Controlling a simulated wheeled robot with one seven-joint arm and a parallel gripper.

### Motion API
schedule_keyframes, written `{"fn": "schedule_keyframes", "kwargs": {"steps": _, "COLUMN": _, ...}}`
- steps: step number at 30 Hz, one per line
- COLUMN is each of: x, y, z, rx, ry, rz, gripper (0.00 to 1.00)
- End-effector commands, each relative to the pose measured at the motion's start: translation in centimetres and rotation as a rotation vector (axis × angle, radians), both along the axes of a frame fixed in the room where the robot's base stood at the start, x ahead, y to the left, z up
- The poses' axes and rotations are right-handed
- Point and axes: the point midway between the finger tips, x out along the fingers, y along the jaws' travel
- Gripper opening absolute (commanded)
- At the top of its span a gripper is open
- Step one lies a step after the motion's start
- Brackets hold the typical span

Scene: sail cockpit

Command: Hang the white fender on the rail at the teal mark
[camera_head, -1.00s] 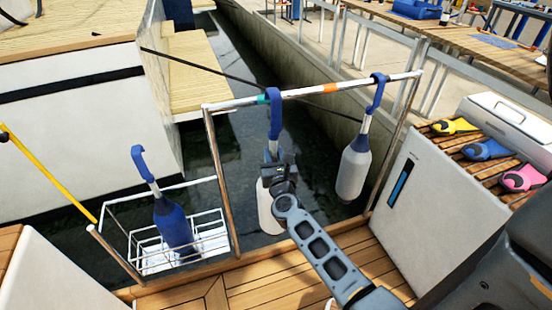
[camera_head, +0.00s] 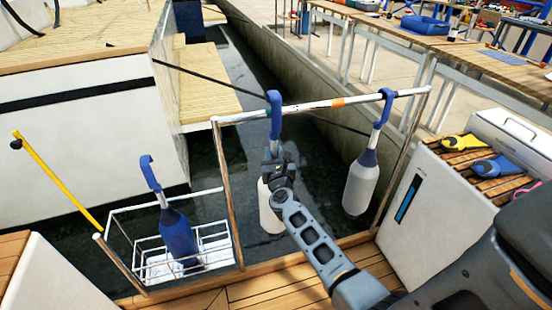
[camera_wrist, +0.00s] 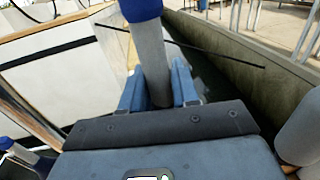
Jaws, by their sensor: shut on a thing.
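The white fender (camera_head: 270,208) hangs upright outside the rail, its body partly hidden behind my arm. Its blue hook (camera_head: 275,112) is at the white top rail (camera_head: 305,106); I cannot tell whether the rail bears its weight. The teal mark (camera_head: 268,113) is mostly covered by the hook, with only a sliver showing. My gripper (camera_head: 273,163) is shut on the fender's neck below the hook. In the wrist view the grey neck (camera_wrist: 153,75) stands between the two fingers (camera_wrist: 158,88), with the blue hook base above.
A grey-white fender (camera_head: 361,184) hangs at the rail's right end, past an orange mark (camera_head: 337,102). A blue fender (camera_head: 178,235) stands in a white wire basket (camera_head: 228,248) at left. A white locker (camera_head: 420,195) is at right. Water lies beyond the rail.

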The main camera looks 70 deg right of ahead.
Motion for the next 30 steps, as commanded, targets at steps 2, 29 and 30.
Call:
{"fn": "schedule_keyframes", "kwargs": {"steps": 2, "x": 0.4, "y": -0.5, "z": 0.2, "rx": -0.003, "ry": -0.002, "rz": -0.001, "gripper": 0.0}}
{"fn": "schedule_keyframes", "kwargs": {"steps": 29, "x": 0.6, "y": -0.7, "z": -3.7, "rx": -0.003, "ry": -0.002, "rz": 0.0, "gripper": 0.0}}
{"fn": "schedule_keyframes", "kwargs": {"steps": 30, "x": 0.6, "y": -0.7, "z": -3.7, "rx": -0.003, "ry": -0.002, "rz": 0.0, "gripper": 0.0}}
